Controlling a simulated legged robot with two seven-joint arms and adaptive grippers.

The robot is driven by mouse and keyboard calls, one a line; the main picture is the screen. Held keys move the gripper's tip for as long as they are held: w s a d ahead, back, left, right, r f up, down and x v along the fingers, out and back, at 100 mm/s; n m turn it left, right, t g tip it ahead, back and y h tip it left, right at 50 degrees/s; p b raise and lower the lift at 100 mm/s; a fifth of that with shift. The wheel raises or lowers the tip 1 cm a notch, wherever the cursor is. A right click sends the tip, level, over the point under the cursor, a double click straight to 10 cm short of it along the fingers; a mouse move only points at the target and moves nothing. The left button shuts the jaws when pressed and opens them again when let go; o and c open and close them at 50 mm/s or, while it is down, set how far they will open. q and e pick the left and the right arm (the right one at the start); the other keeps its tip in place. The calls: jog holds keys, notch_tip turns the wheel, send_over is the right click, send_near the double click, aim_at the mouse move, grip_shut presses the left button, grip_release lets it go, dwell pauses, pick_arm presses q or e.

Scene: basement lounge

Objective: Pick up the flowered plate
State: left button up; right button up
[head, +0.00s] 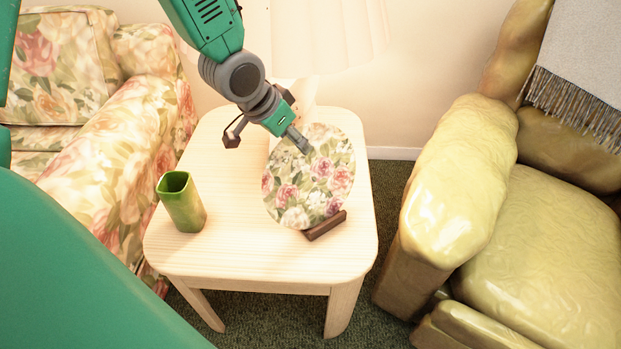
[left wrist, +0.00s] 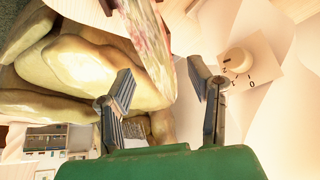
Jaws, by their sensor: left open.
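The flowered plate (head: 312,180) is round with pink roses and green leaves. It leans upright on a small dark wooden stand (head: 325,226) on the pale side table (head: 230,255). My left gripper (head: 297,141) is at the plate's upper left rim, with one finger in front of its face. In the left wrist view, the plate (left wrist: 150,45) appears nearly edge-on, its rim reaching between the two spread fingers (left wrist: 160,85). The gripper is open, and a gap shows between each finger and the plate. My right gripper is not in view.
A green vase (head: 181,202) stands on the table's left. A pale lamp with a wide shade (head: 320,35) stands behind the plate. A floral sofa (head: 125,145) is at the left, a yellow armchair (head: 460,180) at the right. The table's front is clear.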

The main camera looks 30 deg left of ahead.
aim_at(311, 177)
pick_arm(q)
jog(key=x, duration=0.1)
jog(key=b+x, duration=0.1)
jog(key=x, duration=0.1)
jog(key=shift+d+f, duration=0.25)
jog(key=shift+w+f, duration=0.25)
jog(key=shift+f, duration=0.15)
jog(key=shift+a, duration=0.4)
jog(key=c, duration=1.1)
jog(key=shift+d, duration=0.25)
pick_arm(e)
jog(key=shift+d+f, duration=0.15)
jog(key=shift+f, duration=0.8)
pick_arm(q)
jog(key=shift+d, duration=0.1)
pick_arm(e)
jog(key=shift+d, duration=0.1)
pick_arm(q)
jog(key=shift+s, duration=0.1)
